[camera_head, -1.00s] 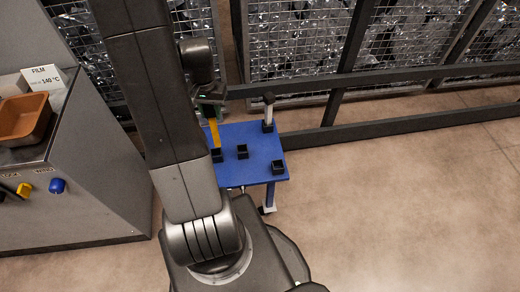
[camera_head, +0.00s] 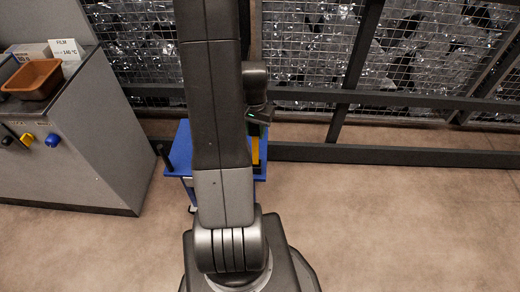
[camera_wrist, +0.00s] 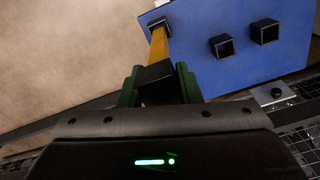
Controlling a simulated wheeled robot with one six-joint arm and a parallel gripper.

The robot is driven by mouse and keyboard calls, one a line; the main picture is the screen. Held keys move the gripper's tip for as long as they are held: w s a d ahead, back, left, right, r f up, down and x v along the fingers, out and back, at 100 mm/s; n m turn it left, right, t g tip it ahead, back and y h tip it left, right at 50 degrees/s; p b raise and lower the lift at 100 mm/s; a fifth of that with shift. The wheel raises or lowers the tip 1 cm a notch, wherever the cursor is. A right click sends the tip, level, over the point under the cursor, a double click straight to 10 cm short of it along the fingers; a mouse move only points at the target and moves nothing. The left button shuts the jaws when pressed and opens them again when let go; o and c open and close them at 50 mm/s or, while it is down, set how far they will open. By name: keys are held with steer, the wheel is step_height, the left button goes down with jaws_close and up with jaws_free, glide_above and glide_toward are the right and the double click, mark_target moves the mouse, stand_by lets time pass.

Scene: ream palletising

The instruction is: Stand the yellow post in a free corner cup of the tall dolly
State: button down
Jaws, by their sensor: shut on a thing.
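My gripper (camera_wrist: 160,86) is shut on the yellow post (camera_wrist: 158,45), near its black end. In the wrist view the post's far end meets a black corner cup (camera_wrist: 150,19) of the blue dolly (camera_wrist: 205,20). I cannot tell whether it is seated in that cup. Two other black cups, one (camera_wrist: 222,46) and another (camera_wrist: 264,32), look empty. In the head view my arm hides most of the dolly (camera_head: 181,152). The yellow post (camera_head: 255,152) shows upright at its right side, below my gripper (camera_head: 262,115). A dark post (camera_head: 163,156) stands at the dolly's left.
A grey cabinet (camera_head: 90,150) with a brown tray (camera_head: 33,79) and a FILM sign (camera_head: 64,50) stands at the left. A dark rail (camera_head: 390,155) and mesh cages (camera_head: 305,45) run along the back. The floor (camera_head: 400,230) at the right is clear.

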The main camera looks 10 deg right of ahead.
mark_target(255, 141)
steer(key=shift+f+b, duration=0.35)
steer(key=shift+f, duration=2.25)
steer(key=shift+f, duration=0.2)
steer(key=c, duration=1)
jaws_free()
steer(key=shift+r, duration=0.1)
steer(key=shift+c, duration=0.2)
step_height(255, 141, up, 12)
steer(key=shift+r+p, duration=0.2)
steer(key=shift+p, duration=0.9)
